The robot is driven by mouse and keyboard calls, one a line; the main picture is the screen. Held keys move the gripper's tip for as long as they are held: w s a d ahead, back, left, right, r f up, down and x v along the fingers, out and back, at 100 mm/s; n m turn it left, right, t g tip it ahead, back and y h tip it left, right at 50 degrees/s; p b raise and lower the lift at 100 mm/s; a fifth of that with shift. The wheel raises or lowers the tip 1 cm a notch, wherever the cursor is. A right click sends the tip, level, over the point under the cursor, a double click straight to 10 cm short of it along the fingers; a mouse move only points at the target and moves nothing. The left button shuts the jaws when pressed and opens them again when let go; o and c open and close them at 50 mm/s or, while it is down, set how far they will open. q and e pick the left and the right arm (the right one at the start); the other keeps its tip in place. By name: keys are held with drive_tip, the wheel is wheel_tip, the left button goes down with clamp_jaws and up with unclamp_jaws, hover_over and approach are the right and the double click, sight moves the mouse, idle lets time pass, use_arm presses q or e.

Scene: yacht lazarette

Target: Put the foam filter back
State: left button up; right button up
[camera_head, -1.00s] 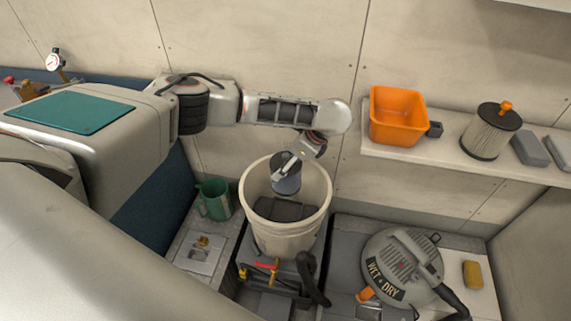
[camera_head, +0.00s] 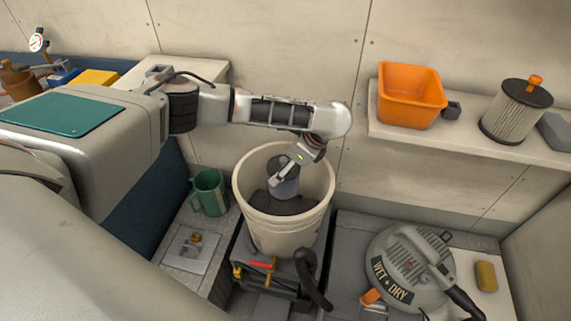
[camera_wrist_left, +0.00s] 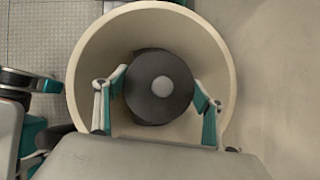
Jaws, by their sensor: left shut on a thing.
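The foam filter (camera_head: 285,185), a short dark grey cylinder, is held by my left gripper (camera_head: 284,172) inside the mouth of a cream bucket-like tank (camera_head: 284,236). In the left wrist view, the foam filter (camera_wrist_left: 158,86) is a dark disc with a lighter round centre, between the two fingers. A dark piece lies in the tank beneath it; I cannot tell whether they touch. The grey vacuum head (camera_head: 410,265) marked WET + DRY lies to the right of the tank. My right gripper is not in view.
A green jug (camera_head: 210,191) stands left of the tank. A black hose (camera_head: 312,280) curves in front. The right shelf holds an orange bin (camera_head: 410,97) and a pleated cartridge filter (camera_head: 514,112). A yellow sponge (camera_head: 486,276) lies at far right.

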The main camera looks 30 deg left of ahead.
use_arm(q)
wheel_tip(320, 180, down, 2)
drive_tip(key=shift+s+f+b, duration=0.1)
drive_tip(key=shift+f+b, duration=0.1)
drive_tip(key=shift+b, duration=0.5)
drive_tip(key=shift+f, duration=0.45)
wheel_tip(320, 180, down, 2)
drive_tip(key=shift+f, duration=1.6)
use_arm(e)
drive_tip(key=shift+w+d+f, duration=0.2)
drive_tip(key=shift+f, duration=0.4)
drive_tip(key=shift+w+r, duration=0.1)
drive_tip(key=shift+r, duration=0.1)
use_arm(q)
drive_tip(key=shift+p, duration=0.3)
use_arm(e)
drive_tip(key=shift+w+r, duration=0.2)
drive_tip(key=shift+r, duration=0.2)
use_arm(q)
drive_tip(key=shift+f, duration=0.1)
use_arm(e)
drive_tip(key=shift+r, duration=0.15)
